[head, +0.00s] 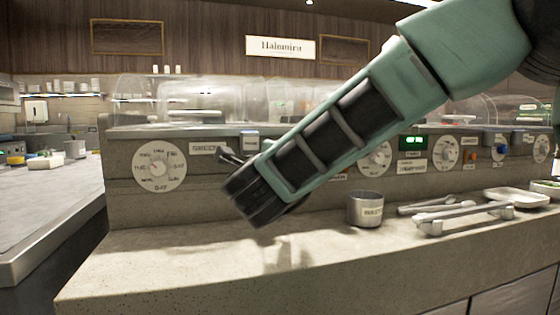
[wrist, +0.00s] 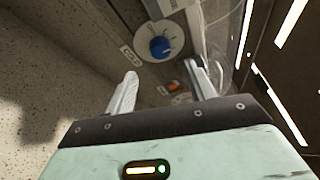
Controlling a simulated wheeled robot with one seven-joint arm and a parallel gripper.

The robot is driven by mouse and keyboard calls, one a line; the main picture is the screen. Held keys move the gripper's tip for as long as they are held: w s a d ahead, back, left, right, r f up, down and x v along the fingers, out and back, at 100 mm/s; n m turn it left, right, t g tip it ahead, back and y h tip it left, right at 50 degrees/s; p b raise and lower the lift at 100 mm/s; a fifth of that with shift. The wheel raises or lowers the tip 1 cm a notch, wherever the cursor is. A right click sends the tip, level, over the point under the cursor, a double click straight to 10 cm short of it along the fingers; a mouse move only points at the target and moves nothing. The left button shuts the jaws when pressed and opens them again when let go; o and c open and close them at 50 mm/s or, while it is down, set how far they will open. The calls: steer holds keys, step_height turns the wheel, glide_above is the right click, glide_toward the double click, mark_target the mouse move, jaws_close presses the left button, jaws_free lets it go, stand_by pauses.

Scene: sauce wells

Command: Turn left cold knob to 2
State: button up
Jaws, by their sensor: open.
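In the wrist view a blue knob (wrist: 160,47) sits on a round white dial on the grey panel. It is beyond and roughly between the fingertips, apart from them. My gripper (wrist: 161,70) is open, with nothing between its two pale fingers. The dial's markings are too small to read there. In the head view my arm crosses in front of the panel and hides its middle, and the blue knob cannot be picked out for certain.
A metal cup (head: 365,209) stands on the stone counter (head: 150,265) below the panel. Tongs (head: 465,216) and a white tray (head: 515,197) lie to the right. The counter's left front is clear.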

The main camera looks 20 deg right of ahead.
steer(key=v, duration=0.9)
steer(key=shift+s+p, duration=0.15)
steer(key=shift+p, duration=0.25)
steer(key=shift+a, duration=0.1)
